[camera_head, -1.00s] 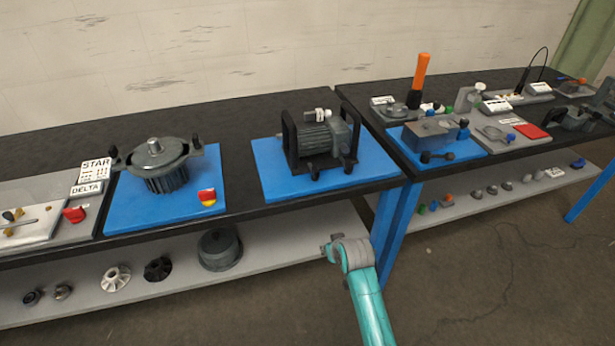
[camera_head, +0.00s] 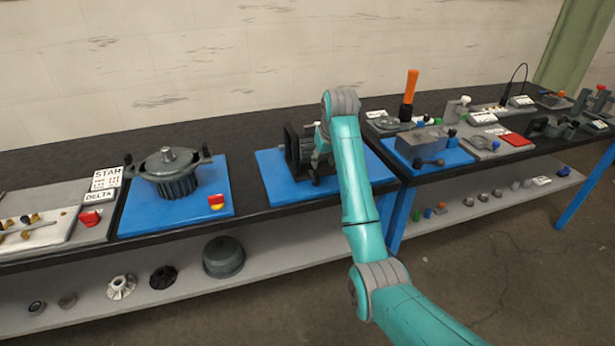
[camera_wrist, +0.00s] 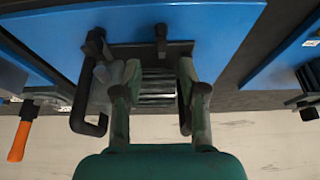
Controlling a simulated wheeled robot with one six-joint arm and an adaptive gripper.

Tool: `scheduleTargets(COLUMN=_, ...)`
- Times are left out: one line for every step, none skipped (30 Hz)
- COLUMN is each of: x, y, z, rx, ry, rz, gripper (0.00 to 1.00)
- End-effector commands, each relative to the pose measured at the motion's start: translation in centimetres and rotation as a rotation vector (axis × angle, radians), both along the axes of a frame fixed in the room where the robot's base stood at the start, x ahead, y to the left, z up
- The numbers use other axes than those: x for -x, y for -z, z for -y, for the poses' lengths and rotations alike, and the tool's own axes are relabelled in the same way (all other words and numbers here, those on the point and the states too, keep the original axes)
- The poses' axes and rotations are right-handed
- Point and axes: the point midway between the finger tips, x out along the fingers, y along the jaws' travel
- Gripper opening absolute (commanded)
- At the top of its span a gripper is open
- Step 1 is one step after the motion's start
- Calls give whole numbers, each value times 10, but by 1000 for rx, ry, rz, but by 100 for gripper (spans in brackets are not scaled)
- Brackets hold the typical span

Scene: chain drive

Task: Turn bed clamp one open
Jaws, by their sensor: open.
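The motor with ribbed grey housing (camera_wrist: 155,90) sits in a black frame (camera_head: 292,150) on a blue mat (camera_head: 279,188). In the wrist view two black clamp handles, one at the left (camera_wrist: 95,42) and one nearer the middle (camera_wrist: 162,34), stand along the near edge of the motor's bed. I cannot tell which one is bed clamp one. My gripper (camera_wrist: 156,78) is open over the motor, with its fingers apart on either side of the ribbed housing; I cannot tell if they touch anything. In the head view my arm hides the gripper and much of the motor.
A second motor part with a finned body (camera_head: 170,172) stands on another blue mat (camera_head: 135,219) to the left. A grey block (camera_head: 422,138) and a tall orange handle (camera_head: 411,87) are on the right table. The lower shelf (camera_head: 190,301) holds several round parts.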

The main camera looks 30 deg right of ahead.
Motion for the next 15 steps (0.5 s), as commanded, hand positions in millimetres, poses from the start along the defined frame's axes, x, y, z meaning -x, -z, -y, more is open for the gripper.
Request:
scheduleTargets(x=0, y=-7, z=3, rx=-1, ry=2, rz=-5, gripper=42)
scheduleTargets(x=0, y=-10, z=4, rx=-2, ry=2, rz=-7, gripper=42)
scheduleTargets(x=0, y=-12, z=5, rx=-3, ry=3, rz=-11, gripper=42)
scheduleTargets(x=0, y=-12, z=5, rx=-4, ry=3, rz=-13, gripper=42)
scheduleTargets(x=-1, y=-12, z=5, rx=-4, ry=3, rz=-14, gripper=42)
scheduleTargets(x=-1, y=-10, z=6, rx=-6, ry=3, rz=-15, gripper=42)
scheduleTargets(x=-2, y=-8, z=6, rx=-6, ry=3, rz=-15, gripper=42)
scheduleTargets(x=-3, y=-5, z=6, rx=-6, ry=3, rz=-15, gripper=42)
scheduleTargets(x=-5, y=0, z=6, rx=-6, ry=3, rz=-16, gripper=42)
scheduleTargets(x=-7, y=4, z=7, rx=-6, ry=3, rz=-16, gripper=42)
scheduleTargets(x=-8, y=9, z=7, rx=-6, ry=3, rz=-15, gripper=42)
scheduleTargets(x=-11, y=15, z=8, rx=-6, ry=3, rz=-16, gripper=42)
scheduleTargets(x=-13, y=20, z=8, rx=-6, ry=3, rz=-16, gripper=42)
scheduleTargets(x=-15, y=25, z=9, rx=-6, ry=3, rz=-16, gripper=42)
scheduleTargets(x=-18, y=32, z=10, rx=-6, ry=3, rz=-16, gripper=42)
